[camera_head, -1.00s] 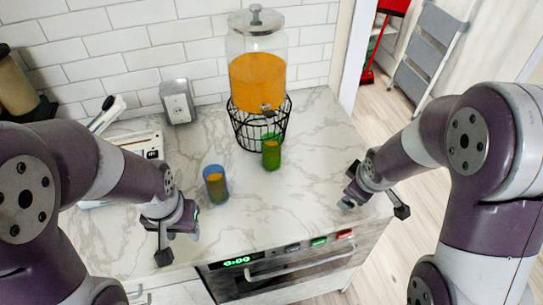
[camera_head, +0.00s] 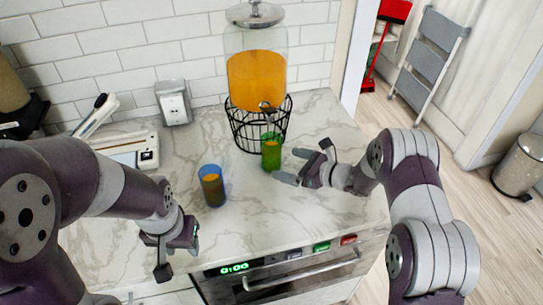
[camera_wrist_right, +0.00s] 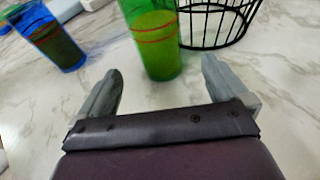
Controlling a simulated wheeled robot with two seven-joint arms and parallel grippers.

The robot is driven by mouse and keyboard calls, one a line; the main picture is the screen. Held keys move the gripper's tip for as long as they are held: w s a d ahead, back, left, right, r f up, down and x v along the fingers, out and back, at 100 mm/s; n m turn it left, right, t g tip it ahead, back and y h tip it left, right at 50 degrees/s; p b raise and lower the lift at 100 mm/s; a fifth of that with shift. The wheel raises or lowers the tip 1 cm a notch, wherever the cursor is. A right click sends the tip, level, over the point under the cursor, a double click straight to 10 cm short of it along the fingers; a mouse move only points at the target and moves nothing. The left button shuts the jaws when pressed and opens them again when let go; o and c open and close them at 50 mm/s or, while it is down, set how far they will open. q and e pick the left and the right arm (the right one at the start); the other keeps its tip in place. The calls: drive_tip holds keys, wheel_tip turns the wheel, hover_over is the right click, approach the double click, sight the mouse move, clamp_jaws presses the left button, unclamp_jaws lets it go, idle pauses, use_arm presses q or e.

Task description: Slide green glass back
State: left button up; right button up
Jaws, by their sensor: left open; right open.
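The green glass (camera_head: 272,153) holds orange liquid and stands upright on the marble counter, in front of the wire stand under the juice dispenser. My right gripper (camera_head: 289,166) is open just to the right of the glass in the head view. In the right wrist view the green glass (camera_wrist_right: 152,40) stands ahead of the open fingers (camera_wrist_right: 160,85), roughly between their lines and apart from them. My left gripper (camera_head: 178,252) is open and empty over the counter's front left, away from the glass.
A blue glass (camera_head: 212,186) stands to the left, also in the right wrist view (camera_wrist_right: 48,38). The dispenser (camera_head: 256,80) sits in a black wire stand (camera_head: 243,130) behind the green glass. A white device (camera_head: 130,150) is at the left. The counter's middle front is clear.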

sight(280, 163)
drive_tip(key=b+x, duration=0.1)
drive_tip(key=x, duration=0.1)
drive_tip(key=b+x, duration=0.2)
drive_tip(key=x, duration=0.1)
drive_tip(key=shift+d+f, duration=0.2)
drive_tip(key=shift+f, duration=0.2)
drive_tip(key=shift+w+a+r+b, duration=0.15)
drive_tip(key=shift+w+a+b, duration=0.15)
drive_tip(key=shift+a+b, duration=0.3)
drive_tip(key=c, duration=1)
drive_tip(key=shift+d, duration=0.1)
drive_tip(key=shift+s+d+b, duration=0.15)
drive_tip(key=shift+s+d, duration=0.2)
drive_tip(key=shift+s, duration=0.95)
drive_tip(key=shift+s+d+b, duration=0.2)
drive_tip(key=shift+s+d, duration=0.15)
drive_tip(key=shift+s, duration=0.9)
drive_tip(key=shift+s+d+b, duration=0.15)
drive_tip(key=shift+s+d, duration=0.2)
drive_tip(key=shift+s, duration=0.95)
